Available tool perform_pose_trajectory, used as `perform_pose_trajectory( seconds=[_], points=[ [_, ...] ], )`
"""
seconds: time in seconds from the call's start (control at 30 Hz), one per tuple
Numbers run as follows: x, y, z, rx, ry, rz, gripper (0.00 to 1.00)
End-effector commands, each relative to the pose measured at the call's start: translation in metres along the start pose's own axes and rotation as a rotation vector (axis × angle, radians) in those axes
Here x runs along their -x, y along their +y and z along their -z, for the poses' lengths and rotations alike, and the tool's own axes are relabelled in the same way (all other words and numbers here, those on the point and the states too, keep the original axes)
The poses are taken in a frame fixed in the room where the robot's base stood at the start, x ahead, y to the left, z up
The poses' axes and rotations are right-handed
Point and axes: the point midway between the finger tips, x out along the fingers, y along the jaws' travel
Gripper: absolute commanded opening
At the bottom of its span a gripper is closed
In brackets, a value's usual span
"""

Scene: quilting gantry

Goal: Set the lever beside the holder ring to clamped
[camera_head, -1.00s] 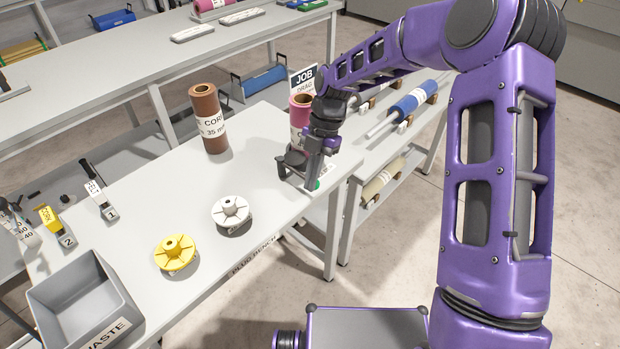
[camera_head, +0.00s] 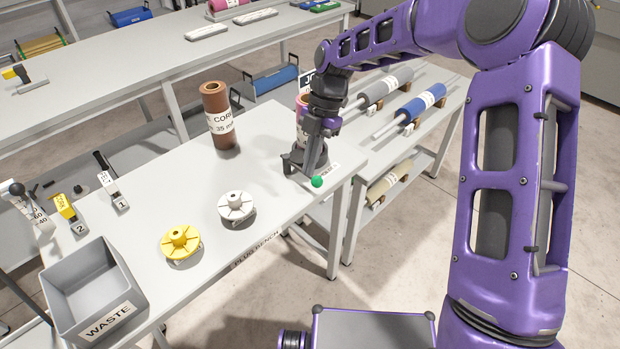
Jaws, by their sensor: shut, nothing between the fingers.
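The dark holder ring (camera_head: 290,161) stands at the right end of the plug bench, around the base of a pink roll (camera_head: 300,108) that is partly hidden by my wrist. The lever beside it shows as a green ball knob (camera_head: 317,181) low at the ring's right front. The lever's arm is mostly hidden, and I cannot tell which setting it is at. My gripper (camera_head: 313,166) points down, shut and empty, just above and behind the knob. I cannot tell whether it touches the lever or the ring. A small label (camera_head: 328,170) lies just right of the knob.
A brown core tube (camera_head: 219,118) stands left of the ring. A white plug (camera_head: 237,206) and a yellow plug (camera_head: 181,243) lie nearer the front edge, with a grey waste bin (camera_head: 92,292) at front left. A rack with rolls (camera_head: 418,103) stands to the right.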

Motion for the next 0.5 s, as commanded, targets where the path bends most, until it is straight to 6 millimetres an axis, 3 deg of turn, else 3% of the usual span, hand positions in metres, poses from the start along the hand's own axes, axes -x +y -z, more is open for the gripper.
perform_pose_trajectory(
  seconds=[0.03,0.2,0.5],
  points=[
    [0.012,0.001,0.0,-0.001,-0.003,-0.003,0.0],
    [0.035,0.001,0.0,0.001,-0.001,-0.002,0.0],
    [0.044,0.001,0.0,0.001,0.0,0.0,0.0]
  ],
)
